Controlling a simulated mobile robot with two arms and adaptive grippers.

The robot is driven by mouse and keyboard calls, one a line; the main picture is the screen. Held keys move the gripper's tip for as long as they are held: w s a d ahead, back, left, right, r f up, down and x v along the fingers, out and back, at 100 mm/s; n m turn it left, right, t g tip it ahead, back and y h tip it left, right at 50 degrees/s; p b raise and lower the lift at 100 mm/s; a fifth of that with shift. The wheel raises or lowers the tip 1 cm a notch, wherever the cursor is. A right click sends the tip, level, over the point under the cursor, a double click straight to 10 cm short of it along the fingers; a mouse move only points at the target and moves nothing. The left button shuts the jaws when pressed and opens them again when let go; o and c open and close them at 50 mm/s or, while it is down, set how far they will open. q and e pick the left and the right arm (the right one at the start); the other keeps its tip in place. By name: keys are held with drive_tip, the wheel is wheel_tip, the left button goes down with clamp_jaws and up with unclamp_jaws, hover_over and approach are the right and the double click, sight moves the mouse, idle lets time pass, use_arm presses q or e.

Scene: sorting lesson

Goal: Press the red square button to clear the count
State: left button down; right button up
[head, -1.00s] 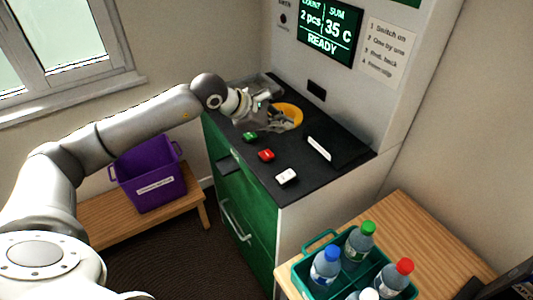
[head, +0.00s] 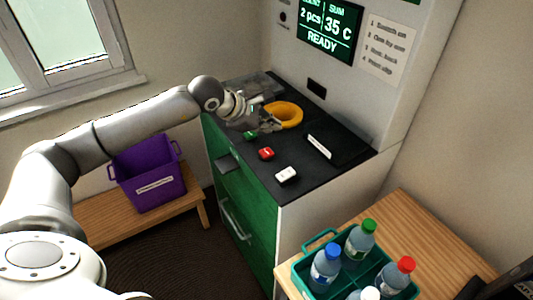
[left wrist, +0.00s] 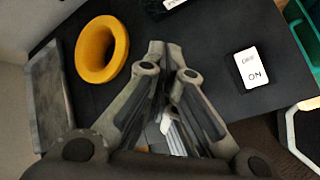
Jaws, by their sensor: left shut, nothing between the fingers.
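The red square button (head: 266,154) sits on the dark top of the green and white machine, between the green button (head: 250,135) and the white button (head: 287,175). My left gripper (head: 272,126) is shut and empty above the machine top, beyond the red button and in front of the yellow ring (head: 286,115). In the left wrist view the shut fingers (left wrist: 165,52) point across the dark top, with the yellow ring (left wrist: 102,48) to the left and the white ON button (left wrist: 252,68) to the right. The red button does not show there. My right gripper is out of view.
The display (head: 329,28) reads 2 pcs, 35 C, READY. A purple crate (head: 150,180) stands on a wooden bench at left. A teal carrier (head: 320,240) with several bottles stands on a wooden table at lower right. A white-edged dark slot piece (head: 319,147) lies right of the buttons.

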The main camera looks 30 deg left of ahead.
use_arm(q)
drive_tip(key=b, duration=0.3)
hover_over(269, 154)
wheel_tip(269, 154, down, 6)
drive_tip(key=shift+a+r, duration=0.1)
drive_tip(key=shift+r, duration=0.15)
drive_tip(key=shift+f+b, duration=0.3)
drive_tip(key=shift+f, duration=0.05)
idle(0.7)
drive_tip(key=shift+f+b, duration=0.3)
drive_tip(key=shift+b, duration=0.35)
drive_tip(key=shift+f+b, duration=0.6)
drive_tip(key=shift+b, duration=0.15)
idle(0.5)
idle(0.3)
drive_tip(key=shift+r+p, duration=0.35)
drive_tip(key=shift+r, duration=0.6)
drive_tip(key=shift+r, duration=0.1)
